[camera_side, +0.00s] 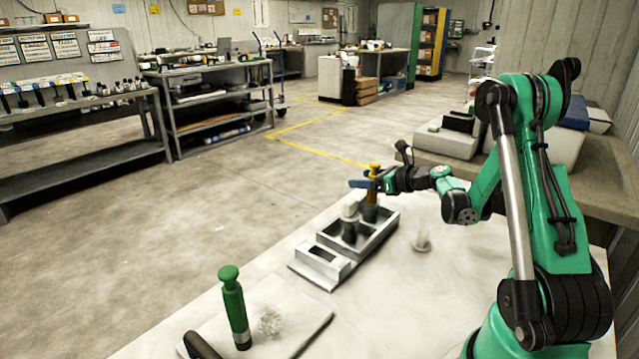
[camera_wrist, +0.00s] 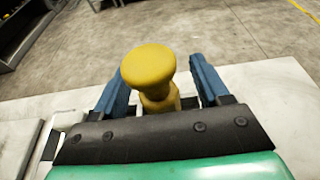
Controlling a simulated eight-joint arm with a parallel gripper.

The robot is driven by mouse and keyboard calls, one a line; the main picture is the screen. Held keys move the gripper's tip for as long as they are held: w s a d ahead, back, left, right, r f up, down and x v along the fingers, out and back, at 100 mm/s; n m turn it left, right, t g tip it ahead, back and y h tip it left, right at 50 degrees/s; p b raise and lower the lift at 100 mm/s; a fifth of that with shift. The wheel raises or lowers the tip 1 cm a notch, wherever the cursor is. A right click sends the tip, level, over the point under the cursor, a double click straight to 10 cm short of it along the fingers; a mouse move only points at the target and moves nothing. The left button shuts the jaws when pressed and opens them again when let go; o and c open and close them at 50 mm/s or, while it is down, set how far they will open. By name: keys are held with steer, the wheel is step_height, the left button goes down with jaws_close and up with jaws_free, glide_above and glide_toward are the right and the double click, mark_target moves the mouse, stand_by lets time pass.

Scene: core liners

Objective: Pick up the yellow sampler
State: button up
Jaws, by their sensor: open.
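The yellow sampler (camera_side: 373,182) stands upright at the far end of a grey rack (camera_side: 384,234) on the white table. Its lower part looks dark and goes down into the rack. My gripper (camera_side: 362,184) is at the height of its yellow upper part. In the wrist view, the yellow sampler's round knob (camera_wrist: 148,67) shows between the two blue fingers of my gripper (camera_wrist: 166,85). The fingers are open, with a gap on both sides of the sampler. The sampler's lower part is hidden in the wrist view.
A white-topped sampler (camera_side: 350,213) stands in the same rack, just nearer the camera. A green sampler (camera_side: 235,308) stands on a pale board at the front left.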

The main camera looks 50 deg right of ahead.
jaws_close()
stand_by(0.3)
